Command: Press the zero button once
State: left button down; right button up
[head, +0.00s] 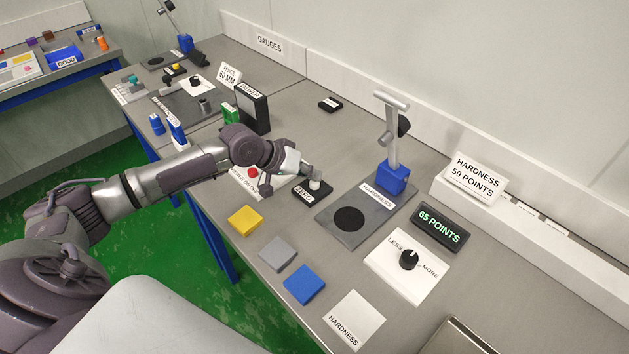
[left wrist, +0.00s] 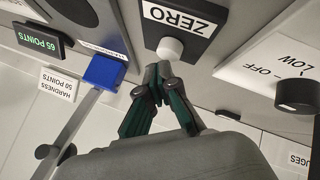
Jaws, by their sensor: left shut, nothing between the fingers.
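The zero button is a small white knob (head: 315,184) on a black block labelled ZERO (head: 302,194), on the grey bench left of the hardness tester. In the left wrist view the white button (left wrist: 170,49) stands out from its black block (left wrist: 188,18). My left gripper (head: 312,172) is shut and empty, with its fingertips at the button. In the left wrist view the closed fingertips (left wrist: 158,70) are right beside the button; I cannot tell whether they touch it. My right gripper is not in view.
The hardness tester (head: 392,180) with its blue base stands to the right, next to a display reading 65 POINTS (head: 440,225). A LESS/MORE dial (head: 409,259) and yellow (head: 245,220), grey (head: 278,252) and blue (head: 304,284) blocks lie nearer. A red button (head: 253,173) is close left.

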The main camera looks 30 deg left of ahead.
aim_at(312, 183)
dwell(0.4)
pick_arm(q)
jog(key=shift+f, duration=0.55)
jog(key=shift+r, duration=0.1)
dwell(0.4)
jog(key=shift+r+p, duration=0.85)
jog(key=shift+p, duration=0.2)
notch_tip(312, 183, up, 5)
jog(key=p, duration=0.5)
dwell(0.3)
